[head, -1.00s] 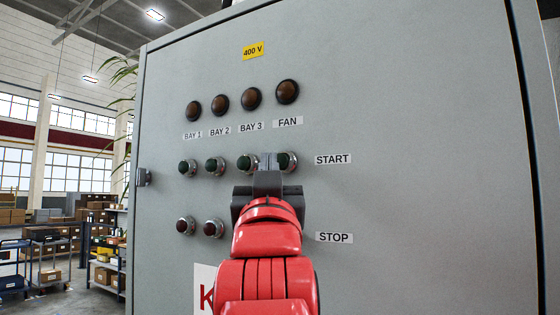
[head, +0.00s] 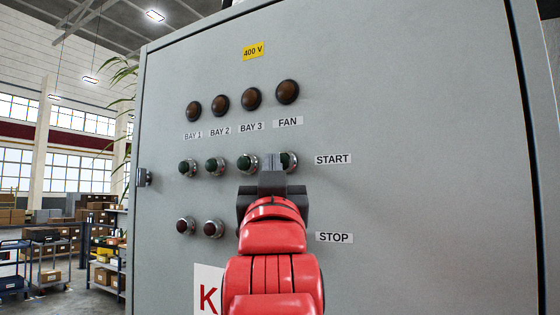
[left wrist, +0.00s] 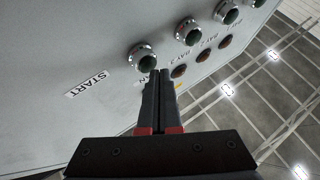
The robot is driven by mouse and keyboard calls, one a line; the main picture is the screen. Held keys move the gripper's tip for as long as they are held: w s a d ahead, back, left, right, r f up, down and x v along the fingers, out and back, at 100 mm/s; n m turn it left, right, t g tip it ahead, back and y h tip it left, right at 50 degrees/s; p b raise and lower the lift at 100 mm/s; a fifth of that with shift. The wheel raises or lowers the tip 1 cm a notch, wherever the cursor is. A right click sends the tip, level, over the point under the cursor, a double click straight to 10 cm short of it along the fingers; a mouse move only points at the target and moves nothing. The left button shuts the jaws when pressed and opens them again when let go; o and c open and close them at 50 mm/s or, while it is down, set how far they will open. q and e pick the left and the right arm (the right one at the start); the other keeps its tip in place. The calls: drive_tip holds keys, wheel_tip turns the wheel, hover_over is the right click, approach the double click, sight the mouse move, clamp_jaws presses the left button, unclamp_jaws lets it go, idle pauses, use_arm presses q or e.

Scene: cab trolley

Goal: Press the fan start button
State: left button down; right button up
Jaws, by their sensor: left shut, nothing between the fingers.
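The green fan start button (head: 290,161) with its metal collar is at the right end of the START row, under the FAN label. My left gripper (head: 274,161) is shut and empty. In the head view its tips overlap the left part of that button. In the left wrist view the tips of the left gripper (left wrist: 158,73) appear just beside the fan start button (left wrist: 146,60), on its lamp side. I cannot tell whether they touch the panel or the button. The fan lamp (head: 287,91) above looks dark brown.
The bay 3 start button (head: 246,163) is close on the left of my gripper, with more green buttons beyond. Red stop buttons (head: 213,229) are below; my arm hides the right part of that row. The grey cabinet front (head: 430,150) is bare to the right.

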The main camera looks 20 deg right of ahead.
use_arm(q)
drive_tip(key=shift+w+d, duration=0.25)
drive_tip(key=shift+d, duration=0.05)
idle(0.4)
idle(0.3)
drive_tip(key=shift+s+a+b, duration=0.4)
drive_tip(key=shift+s+a, duration=0.1)
drive_tip(key=shift+a, duration=0.15)
drive_tip(key=s+a+b, duration=0.1)
drive_tip(key=a, duration=0.1)
drive_tip(key=s+a+b, duration=0.1)
drive_tip(key=s+a, duration=0.1)
drive_tip(key=shift+s, duration=0.1)
drive_tip(key=shift+f, duration=0.1)
idle(0.9)
